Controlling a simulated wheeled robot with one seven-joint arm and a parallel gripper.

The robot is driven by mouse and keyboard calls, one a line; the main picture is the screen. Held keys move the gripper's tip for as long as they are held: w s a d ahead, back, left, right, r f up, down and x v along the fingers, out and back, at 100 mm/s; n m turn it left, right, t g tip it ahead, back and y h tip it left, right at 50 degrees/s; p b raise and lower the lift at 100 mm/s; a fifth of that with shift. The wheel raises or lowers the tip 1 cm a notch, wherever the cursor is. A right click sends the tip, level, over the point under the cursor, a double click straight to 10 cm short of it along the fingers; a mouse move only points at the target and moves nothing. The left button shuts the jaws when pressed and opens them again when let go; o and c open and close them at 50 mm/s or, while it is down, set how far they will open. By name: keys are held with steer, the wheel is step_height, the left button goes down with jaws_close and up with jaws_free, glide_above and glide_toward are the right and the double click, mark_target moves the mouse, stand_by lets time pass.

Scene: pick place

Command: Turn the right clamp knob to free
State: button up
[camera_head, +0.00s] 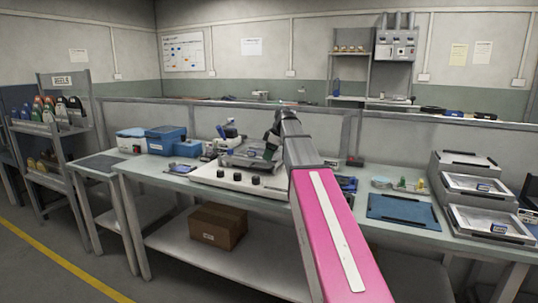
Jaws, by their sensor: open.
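A white bench device (205,173) with a low base stands on the workbench, left of my arm. Dark knobs line its front edge, and the rightmost one I see is a small black knob (255,180). A grey fixture (240,158) sits on top of the base. Which knob is the right clamp knob, and how it is turned, is too small to tell. My gripper (271,148) is open above the right part of the device, pointing down. Its fingertips are small and dark, and I cannot tell whether they touch anything. My arm hides the device's right end.
Blue boxes (166,140) stand left of the device. A blue mat (403,211) and stacked grey trays (487,222) are on the right. A cardboard box (217,226) sits on the lower shelf. A reel rack (58,140) stands at far left. A low partition runs behind the bench.

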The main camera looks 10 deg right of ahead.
steer(key=c, duration=0.9)
